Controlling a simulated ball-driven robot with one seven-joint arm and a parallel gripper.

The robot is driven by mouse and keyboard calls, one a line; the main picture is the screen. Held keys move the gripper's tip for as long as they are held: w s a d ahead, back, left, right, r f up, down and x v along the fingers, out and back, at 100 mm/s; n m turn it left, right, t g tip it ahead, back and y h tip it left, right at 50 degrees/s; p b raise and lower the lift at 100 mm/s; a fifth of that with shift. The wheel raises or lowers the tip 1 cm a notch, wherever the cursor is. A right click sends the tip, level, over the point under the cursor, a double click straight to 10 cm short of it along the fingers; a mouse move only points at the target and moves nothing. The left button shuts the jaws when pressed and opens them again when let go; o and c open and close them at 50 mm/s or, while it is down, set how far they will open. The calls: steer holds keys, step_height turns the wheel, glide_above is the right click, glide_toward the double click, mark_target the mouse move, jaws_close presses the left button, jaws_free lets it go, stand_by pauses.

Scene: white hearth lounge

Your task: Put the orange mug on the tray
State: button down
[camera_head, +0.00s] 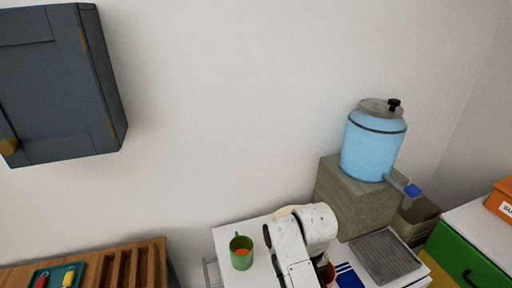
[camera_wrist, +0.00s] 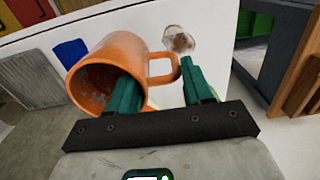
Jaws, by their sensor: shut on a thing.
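In the head view only a sliver of the orange mug (camera_head: 326,271) shows beside my arm, which hides the rest. A grey ridged tray (camera_head: 385,257) lies on the white counter, right of my arm. A grey ridged surface, likely this tray (camera_wrist: 32,82), shows at the left of the wrist view.
A green mug (camera_head: 241,252) stands on the white counter (camera_head: 228,232), left of my arm. A blue striped cloth (camera_head: 348,277) lies between my arm and the grey tray. A blue water dispenser (camera_head: 374,145) stands on a stone block behind. A teal tray (camera_head: 58,274) holds small items at left.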

steer(key=s+d+f+m+b, duration=0.1)
steer(key=s+d+f+b, duration=0.1)
steer(key=s+d+f, duration=0.2)
steer(key=s+d+f+m+b, duration=0.2)
steer(key=s+d+f+b, duration=0.1)
steer(key=f, duration=0.6)
steer(key=shift+s+d+f+b, duration=0.3)
steer(key=shift+s+d, duration=0.45)
steer(key=shift+s, duration=0.5)
